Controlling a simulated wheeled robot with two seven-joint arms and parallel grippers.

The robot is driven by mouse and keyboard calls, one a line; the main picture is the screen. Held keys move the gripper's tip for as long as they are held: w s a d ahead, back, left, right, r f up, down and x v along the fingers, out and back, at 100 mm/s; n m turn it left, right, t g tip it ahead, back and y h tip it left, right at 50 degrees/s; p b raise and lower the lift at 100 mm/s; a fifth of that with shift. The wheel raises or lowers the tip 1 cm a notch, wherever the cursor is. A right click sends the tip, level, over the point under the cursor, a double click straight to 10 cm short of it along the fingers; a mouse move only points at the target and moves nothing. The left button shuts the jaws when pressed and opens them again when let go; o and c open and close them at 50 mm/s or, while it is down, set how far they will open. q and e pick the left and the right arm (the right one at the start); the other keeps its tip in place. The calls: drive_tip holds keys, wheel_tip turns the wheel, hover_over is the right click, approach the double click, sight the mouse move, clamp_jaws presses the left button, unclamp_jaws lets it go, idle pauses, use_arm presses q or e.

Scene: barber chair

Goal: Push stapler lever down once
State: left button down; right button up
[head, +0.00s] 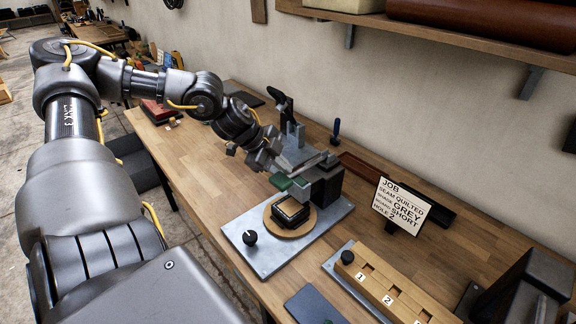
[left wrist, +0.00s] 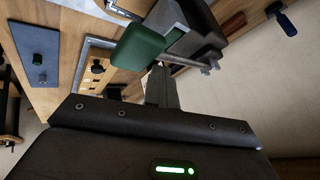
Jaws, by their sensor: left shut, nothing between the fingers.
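The stapler (head: 325,182) is a dark upright block with grey metal parts, standing at the back of a grey base plate (head: 327,223). A green grip (head: 291,187), which looks like the lever's handle, sticks out from it towards the left. In the left wrist view the green grip (left wrist: 139,46) is large, with a metal rod beside it. My left gripper (head: 272,160) is shut and empty, just above and behind the green grip. Its shut fingers (left wrist: 160,88) show close beside the grip; I cannot tell whether they touch. My right gripper is not in view.
A black square pad (head: 289,211) sits on a round wooden disc on the plate, near a black knob (head: 250,237). A job sign (head: 401,205) and a numbered wooden block (head: 385,289) are to the right. A shelf (head: 440,38) overhangs the back.

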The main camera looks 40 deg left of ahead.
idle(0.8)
use_arm(q)
drive_tip(key=shift+w+r+p, duration=0.15)
drive_tip(key=shift+r+p, duration=0.35)
drive_tip(key=shift+r, duration=0.45)
drive_tip(key=shift+w+r+p, duration=0.1)
drive_tip(key=shift+r+p, duration=0.35)
drive_tip(key=shift+r, duration=0.45)
drive_tip(key=r+p, duration=0.1)
drive_tip(key=r, duration=0.2)
drive_tip(key=r+p, duration=0.1)
drive_tip(key=r, duration=0.1)
drive_tip(key=shift+w+p, duration=0.3)
drive_tip(key=shift+w, duration=0.1)
drive_tip(key=shift+f, duration=0.1)
